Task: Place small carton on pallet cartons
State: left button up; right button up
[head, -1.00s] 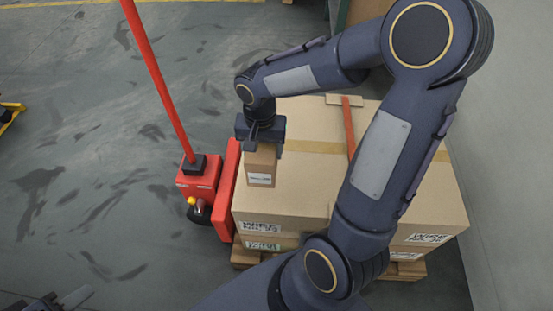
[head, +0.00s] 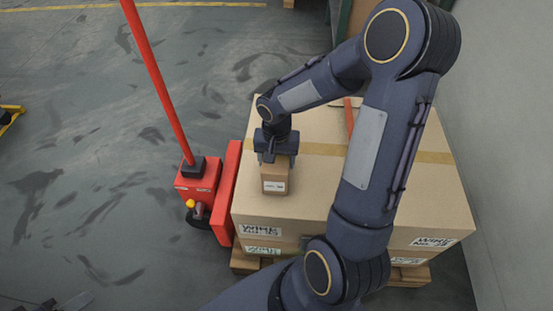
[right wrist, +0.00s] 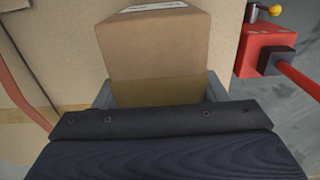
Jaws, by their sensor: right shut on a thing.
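The small carton (head: 274,180) is a brown box with a white label, at the left part of the large cartons' top in the head view. My right gripper (head: 276,157) is shut on it from above. In the right wrist view the small carton (right wrist: 155,45) sits between the fingers (right wrist: 158,92). The pallet cartons (head: 310,215) are large tan boxes stacked on a wooden pallet (head: 245,262). Whether the small carton touches the top or hangs just above it, I cannot tell. A dark tip at the lower left edge (head: 70,302) may be my left gripper; its jaws are unclear.
A red pallet jack (head: 200,185) with a long red handle stands against the left side of the cartons. A reddish strip (head: 349,115) lies on the carton top behind my arm. A wall (head: 500,150) runs along the right. The floor at left is mostly clear.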

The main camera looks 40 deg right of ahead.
jog(key=shift+f, duration=0.15)
jog(key=o, duration=1.3)
